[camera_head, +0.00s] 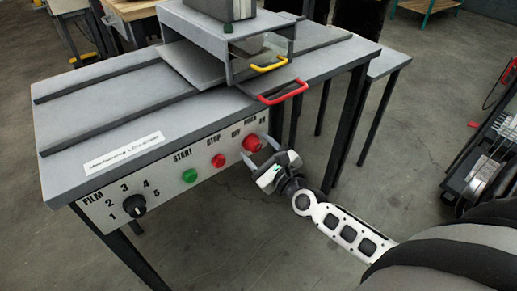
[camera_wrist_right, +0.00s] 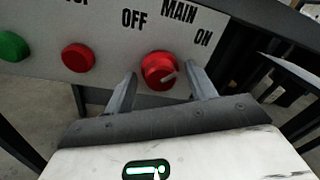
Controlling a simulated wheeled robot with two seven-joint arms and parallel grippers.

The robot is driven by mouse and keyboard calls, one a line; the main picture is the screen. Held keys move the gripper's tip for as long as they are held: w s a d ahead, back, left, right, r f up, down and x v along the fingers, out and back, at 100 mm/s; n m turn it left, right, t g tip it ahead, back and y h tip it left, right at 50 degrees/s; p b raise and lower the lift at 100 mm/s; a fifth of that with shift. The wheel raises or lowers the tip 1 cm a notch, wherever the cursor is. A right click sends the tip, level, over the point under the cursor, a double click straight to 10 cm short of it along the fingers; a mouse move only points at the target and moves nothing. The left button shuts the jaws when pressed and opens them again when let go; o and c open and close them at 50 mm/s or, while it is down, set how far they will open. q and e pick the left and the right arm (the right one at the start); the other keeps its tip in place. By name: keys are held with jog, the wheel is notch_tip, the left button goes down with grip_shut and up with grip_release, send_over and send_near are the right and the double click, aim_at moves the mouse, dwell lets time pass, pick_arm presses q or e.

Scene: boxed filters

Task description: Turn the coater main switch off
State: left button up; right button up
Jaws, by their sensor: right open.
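The main switch is a round red knob (camera_wrist_right: 157,72) on the white front panel, under the word MAIN, with OFF to its left and ON to its right. Its pale pointer mark slants up to the right, toward the ON side. In the head view the knob (camera_head: 252,142) sits at the right end of the panel. My right gripper (camera_head: 259,149) is open in front of it. In the right wrist view its two fingers (camera_wrist_right: 162,78) stand on either side of the knob, with visible gaps; I cannot tell how deep they reach. My left gripper is not in view.
The panel also carries a red STOP button (camera_head: 218,160), a green START button (camera_head: 189,175) and a black FILM dial (camera_head: 134,206). On the coater table (camera_head: 120,110) stands a grey housing with a yellow handle (camera_head: 270,65) and a red handle (camera_head: 284,93). Floor before the panel is clear.

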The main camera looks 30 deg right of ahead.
jog(key=c, duration=0.8)
jog(key=shift+n, duration=0.3)
jog(key=n, duration=0.3)
jog(key=shift+d+n, duration=0.1)
jog(key=shift+n, duration=0.2)
jog(key=n, duration=0.4)
jog(key=shift+r+n+t, duration=0.1)
jog(key=shift+n+t, duration=0.2)
jog(key=shift+n, duration=0.1)
jog(key=n, duration=0.2)
jog(key=shift+n+p, duration=0.3)
jog(key=shift+n, duration=0.1)
jog(key=n, duration=0.2)
jog(key=shift+d+n+y+p, duration=0.1)
jog(key=shift+n+y+p, duration=0.2)
jog(key=shift+n, duration=0.1)
jog(key=n, duration=0.3)
jog(key=shift+w+p, duration=0.1)
jog(key=shift+p, duration=0.3)
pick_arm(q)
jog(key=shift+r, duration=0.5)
pick_arm(e)
jog(key=shift+n, duration=0.5)
jog(key=shift+y, duration=0.3)
